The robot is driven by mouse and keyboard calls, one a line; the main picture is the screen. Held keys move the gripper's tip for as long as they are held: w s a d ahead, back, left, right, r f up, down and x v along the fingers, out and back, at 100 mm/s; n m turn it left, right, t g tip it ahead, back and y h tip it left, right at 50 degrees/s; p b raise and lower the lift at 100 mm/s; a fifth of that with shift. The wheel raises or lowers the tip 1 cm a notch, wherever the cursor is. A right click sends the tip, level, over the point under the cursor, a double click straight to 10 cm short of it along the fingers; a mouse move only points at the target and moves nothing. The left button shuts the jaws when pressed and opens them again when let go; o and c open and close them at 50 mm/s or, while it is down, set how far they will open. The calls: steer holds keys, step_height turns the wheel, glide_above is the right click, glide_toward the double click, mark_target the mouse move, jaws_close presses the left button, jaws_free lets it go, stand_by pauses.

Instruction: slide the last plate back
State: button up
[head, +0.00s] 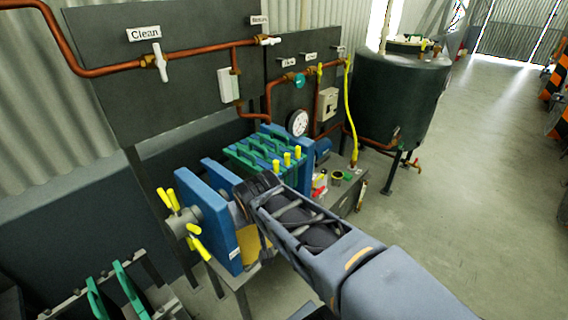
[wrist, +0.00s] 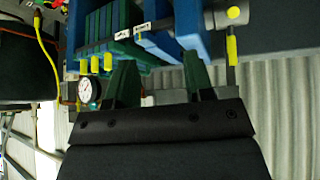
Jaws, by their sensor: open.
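The green plates (head: 258,153) hang as a pack in the blue-framed press, with yellow handles (head: 287,159) at their near ends. A gap lies between the pack and the blue plate (head: 222,178) on the left. In the wrist view the green plates (wrist: 100,25) are at the upper left, beside blue plates (wrist: 165,42). Which plate is the last one, I cannot tell. My gripper (wrist: 160,78) is open, its two fingers apart with nothing visible between them. In the head view my wrist is over the press's near side and hides the fingertips.
The blue end plate (head: 208,222) and yellow-handled wheel (head: 182,220) stand left of my wrist. More green plates (head: 127,285) rest in a rack at lower left. Copper pipes, a gauge (head: 297,123) and a dark tank (head: 400,95) are behind. Open floor (head: 475,170) lies right.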

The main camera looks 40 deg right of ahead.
steer(key=w+d+f+m+t+h+b, duration=0.1)
steer(key=w+d+f+t+h+b, duration=0.1)
steer(key=w+d, duration=0.3)
steer(key=w+d+f+t+h+b, duration=0.1)
steer(key=w+d+t+b, duration=0.15)
steer(key=d, duration=0.45)
steer(key=n+t+y+b, duration=0.1)
steer(key=t+y+b, duration=0.2)
steer(key=t+b, duration=0.3)
glide_toward(278, 165)
steer(key=shift+n+t, duration=0.3)
steer(key=shift+t, duration=0.15)
steer(key=w+p, duration=0.1)
steer(key=w, duration=0.3)
steer(key=w+p, duration=0.1)
steer(key=w, duration=0.3)
steer(key=w+d+p, duration=0.1)
steer(key=w, duration=0.3)
steer(key=shift+w+f, duration=0.35)
steer(key=shift+w, duration=0.05)
jaws_close()
